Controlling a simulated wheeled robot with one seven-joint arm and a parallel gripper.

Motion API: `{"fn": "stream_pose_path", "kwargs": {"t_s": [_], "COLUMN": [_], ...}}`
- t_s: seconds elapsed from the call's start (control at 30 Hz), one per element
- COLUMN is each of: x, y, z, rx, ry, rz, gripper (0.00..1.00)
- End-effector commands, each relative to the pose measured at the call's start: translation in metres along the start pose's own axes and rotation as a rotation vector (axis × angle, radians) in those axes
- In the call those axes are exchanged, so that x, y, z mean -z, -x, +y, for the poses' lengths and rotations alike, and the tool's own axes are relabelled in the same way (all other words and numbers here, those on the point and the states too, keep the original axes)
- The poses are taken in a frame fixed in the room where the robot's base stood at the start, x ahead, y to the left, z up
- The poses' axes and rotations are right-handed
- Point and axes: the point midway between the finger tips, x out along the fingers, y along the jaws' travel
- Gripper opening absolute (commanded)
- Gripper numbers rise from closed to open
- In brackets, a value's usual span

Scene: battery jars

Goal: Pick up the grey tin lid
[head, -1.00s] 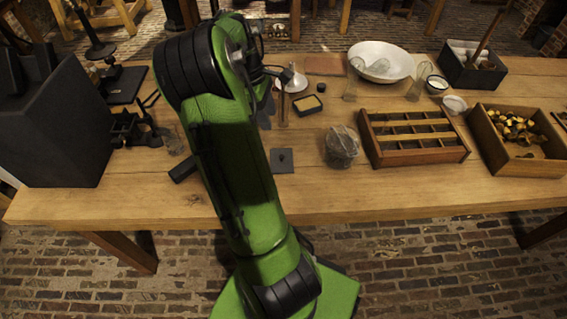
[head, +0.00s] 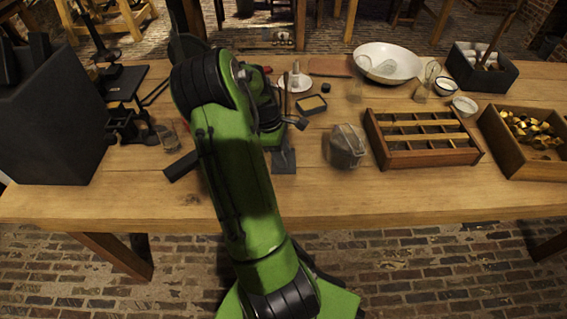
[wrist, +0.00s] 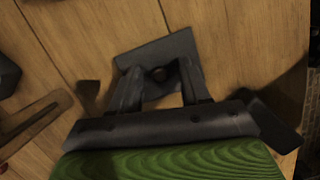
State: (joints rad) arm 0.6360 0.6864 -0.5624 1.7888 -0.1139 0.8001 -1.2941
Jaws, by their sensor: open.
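The grey tin lid (head: 284,163) is a flat square plate lying on the table in front of my arm, partly covered by my gripper in the head view. In the wrist view the lid (wrist: 172,48) shows a small round dark knob (wrist: 158,73) at its middle. My gripper (wrist: 157,78) is open over the lid, with one finger on each side of the knob. I cannot tell whether the fingers touch the plate. In the head view my gripper (head: 283,148) is largely hidden by my arm.
A grey lumpy jar-like object (head: 346,147) stands right of the lid, beside a wooden compartment tray (head: 425,158). A small dark tin (head: 311,105) is behind. A dark block (head: 181,166) and a glass (head: 168,138) are left. The table's front strip is clear.

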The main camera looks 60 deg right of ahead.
Motion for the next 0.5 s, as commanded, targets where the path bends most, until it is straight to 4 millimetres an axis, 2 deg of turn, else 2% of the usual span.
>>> {"fn": "stream_pose_path", "kwargs": {"t_s": [0.1, 0.4, 0.5], "x": [-0.0002, -0.0001, -0.0002], "y": [0.0024, 0.0028, 0.0029], "z": [0.0002, 0.0002, 0.0002], "rx": [-0.001, -0.001, -0.001], "ry": [0.000, 0.000, 0.000], "rz": [0.001, 0.001, 0.001], "gripper": [0.45, 0.00, 0.00]}}
